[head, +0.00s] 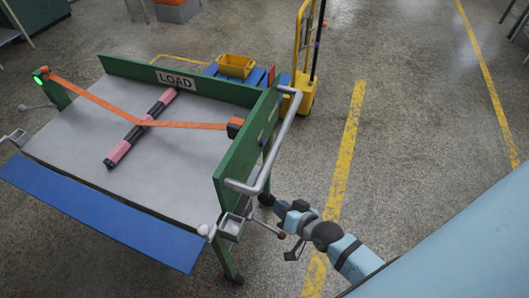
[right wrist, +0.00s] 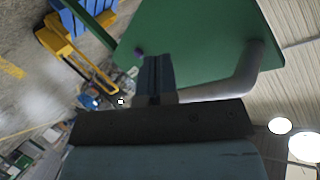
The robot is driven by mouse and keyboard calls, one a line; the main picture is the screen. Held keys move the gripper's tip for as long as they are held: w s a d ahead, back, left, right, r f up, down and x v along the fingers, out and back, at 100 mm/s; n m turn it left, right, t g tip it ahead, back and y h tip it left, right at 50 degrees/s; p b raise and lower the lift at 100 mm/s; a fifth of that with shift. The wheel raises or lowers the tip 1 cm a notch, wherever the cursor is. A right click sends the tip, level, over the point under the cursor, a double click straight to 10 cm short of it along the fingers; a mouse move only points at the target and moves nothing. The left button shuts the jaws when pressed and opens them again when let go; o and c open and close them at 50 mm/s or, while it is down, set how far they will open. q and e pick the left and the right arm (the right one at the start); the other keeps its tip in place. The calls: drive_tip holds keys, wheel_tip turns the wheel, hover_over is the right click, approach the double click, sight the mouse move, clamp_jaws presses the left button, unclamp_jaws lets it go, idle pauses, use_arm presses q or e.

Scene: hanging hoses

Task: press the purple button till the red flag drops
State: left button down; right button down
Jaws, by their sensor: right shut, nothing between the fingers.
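A small purple button (right wrist: 138,52) shows in the right wrist view on the face of the green end panel (right wrist: 200,35). My right gripper (head: 268,200) is shut and empty beside the panel's outer side, below the grey handle. In the right wrist view its closed fingers (right wrist: 155,65) point at the panel, with the button just left of their tips; I cannot tell whether they touch. I cannot make out a red flag clearly. My left gripper is out of view.
The cart's grey bed (head: 75,135) carries a pink and black bar (head: 120,151) under an orange strap (head: 95,97). A grey handle (head: 283,140) curves out from the panel close to my gripper. Floor to the right is clear.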

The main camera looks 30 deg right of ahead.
sight(263, 143)
drive_tip(key=w+d+f+m+t+h+b, duration=0.2)
drive_tip(key=w+d+m+b, duration=0.4)
drive_tip(key=m, duration=0.5)
drive_tip(key=w+d+f+m+t+h+b, duration=0.2)
drive_tip(key=w+d+m+t+h+b, duration=0.1)
drive_tip(key=w+d+m+b, duration=0.4)
drive_tip(key=w+d+m, duration=0.2)
drive_tip(key=d+m, duration=0.2)
drive_tip(key=m, duration=0.1)
drive_tip(key=shift+w+t, duration=0.2)
drive_tip(key=shift+t, duration=0.2)
drive_tip(key=shift+f, duration=0.1)
drive_tip(key=w+a, duration=0.5)
drive_tip(key=w, duration=0.1)
drive_tip(key=shift+w+a+p, duration=0.35)
drive_tip(key=shift+p, duration=0.1)
